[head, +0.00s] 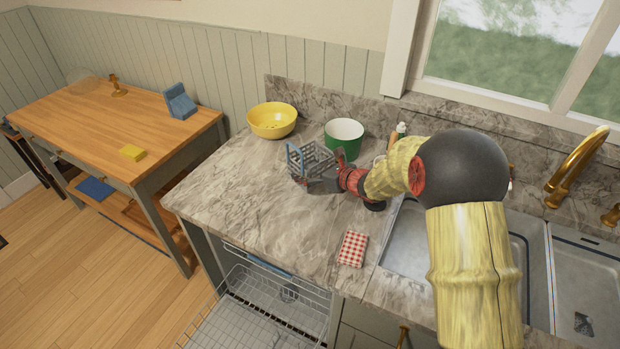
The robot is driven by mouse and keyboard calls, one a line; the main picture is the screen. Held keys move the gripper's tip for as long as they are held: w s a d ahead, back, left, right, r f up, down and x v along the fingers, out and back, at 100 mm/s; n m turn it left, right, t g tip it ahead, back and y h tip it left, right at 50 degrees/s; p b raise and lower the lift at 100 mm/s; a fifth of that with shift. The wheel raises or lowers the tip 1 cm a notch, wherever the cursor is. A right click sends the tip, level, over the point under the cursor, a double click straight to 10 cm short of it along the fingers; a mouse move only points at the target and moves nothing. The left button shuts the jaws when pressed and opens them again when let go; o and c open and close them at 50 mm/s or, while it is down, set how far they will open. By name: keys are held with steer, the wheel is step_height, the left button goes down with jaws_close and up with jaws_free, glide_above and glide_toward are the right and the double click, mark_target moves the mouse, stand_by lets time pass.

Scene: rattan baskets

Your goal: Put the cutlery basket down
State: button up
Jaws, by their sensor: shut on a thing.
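The cutlery basket (312,156) is a grey-blue open lattice basket with a raised handle at its left. It is over the marble counter (235,190), in front of a yellow bowl and a green pot. My gripper (318,182) is shut on the cutlery basket from its near right side. My fingers and the basket overlap, so the exact grip point is hidden. I cannot tell whether the basket's base touches the counter.
A red checked cloth (352,248) lies near the front edge. A sink (410,240) is at right, and an open dishwasher rack (265,305) is below.

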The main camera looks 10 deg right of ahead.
steer(key=shift+w+f, duration=0.35)
steer(key=shift+w+f+b, duration=0.1)
steer(key=shift+f+b, duration=0.6)
steer(key=shift+f, duration=0.95)
steer(key=shift+a+f, duration=0.1)
steer(key=shift+f, duration=0.15)
steer(key=o, duration=1)
steer(key=shift+r, duration=0.2)
